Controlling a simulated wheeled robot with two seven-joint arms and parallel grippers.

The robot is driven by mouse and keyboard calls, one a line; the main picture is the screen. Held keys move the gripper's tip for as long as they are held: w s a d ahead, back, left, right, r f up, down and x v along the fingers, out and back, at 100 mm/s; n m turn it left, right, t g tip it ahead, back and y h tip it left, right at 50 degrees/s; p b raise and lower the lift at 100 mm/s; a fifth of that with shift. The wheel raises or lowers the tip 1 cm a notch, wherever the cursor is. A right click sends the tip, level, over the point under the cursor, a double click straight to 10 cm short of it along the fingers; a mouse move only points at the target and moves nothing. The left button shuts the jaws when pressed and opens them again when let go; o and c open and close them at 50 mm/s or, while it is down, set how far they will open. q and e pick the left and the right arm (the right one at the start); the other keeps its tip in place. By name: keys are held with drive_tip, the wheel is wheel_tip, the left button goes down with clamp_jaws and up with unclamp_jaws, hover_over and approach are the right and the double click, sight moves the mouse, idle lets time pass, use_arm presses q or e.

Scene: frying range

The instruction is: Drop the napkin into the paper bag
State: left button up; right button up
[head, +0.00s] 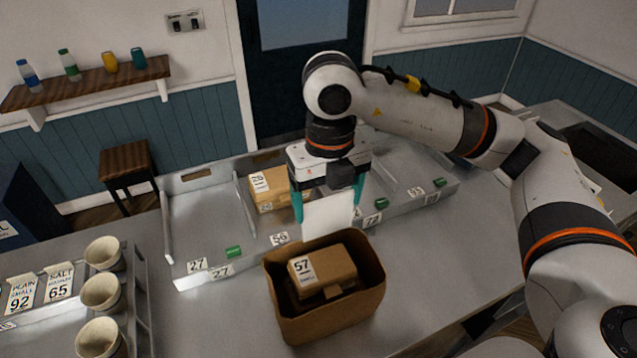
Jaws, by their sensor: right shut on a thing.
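My right gripper (327,197) points down with teal fingers, shut on a white napkin (328,215). The napkin hangs above the back rim of the brown paper bag (290,322), and its lower edge overlaps that rim in the picture. I cannot tell whether it touches the bag. The paper bag stands upright and open on the grey counter. A brown box (327,265) marked 57 sits inside the bag. My left gripper is not in view.
A grey divided tray (205,215) stands behind the bag, with another brown box (262,208) and small green items in it. A rack with paper cups (101,293) stands at the left. The counter is clear right of the bag.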

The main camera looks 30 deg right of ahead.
drive_tip(key=f+b, duration=0.1)
drive_tip(key=f, duration=0.2)
drive_tip(key=s+f+b, duration=0.1)
drive_tip(key=f, duration=0.1)
drive_tip(key=shift+f+b, duration=0.25)
drive_tip(key=shift+b, duration=0.05)
drive_tip(key=o, duration=0.6)
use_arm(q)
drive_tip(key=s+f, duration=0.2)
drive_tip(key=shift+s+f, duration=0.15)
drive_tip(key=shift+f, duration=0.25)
use_arm(e)
drive_tip(key=shift+o, duration=1.2)
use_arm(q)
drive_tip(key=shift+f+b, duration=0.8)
use_arm(e)
wheel_tip(320, 180, up, 12)
